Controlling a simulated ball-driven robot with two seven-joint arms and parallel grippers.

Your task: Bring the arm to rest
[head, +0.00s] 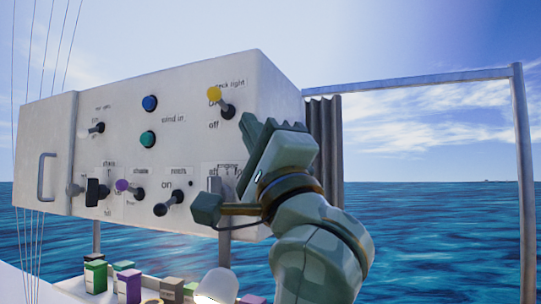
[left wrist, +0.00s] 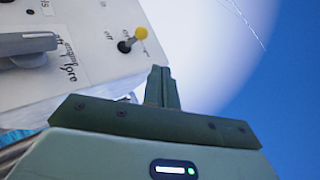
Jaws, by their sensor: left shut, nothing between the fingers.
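My left gripper (head: 250,125) is raised in front of the right part of the white control box in the head view, below the yellow-tipped deck light switch (head: 217,97). Its fingers are together and hold nothing. In the left wrist view the closed fingers (left wrist: 160,78) point up, beside the box's edge, with the yellow-tipped switch (left wrist: 136,38) above and to their left. A gap to the box cannot be judged. My gripper and wrist hide part of the box's lower right. My right gripper is not in view.
The white control box (head: 190,85) carries several switches, a blue button (head: 150,103), a green button (head: 147,139) and a handle (head: 46,176). Small coloured boxes (head: 130,284) stand below. A metal frame (head: 524,180) rises at the right, with open sea behind it.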

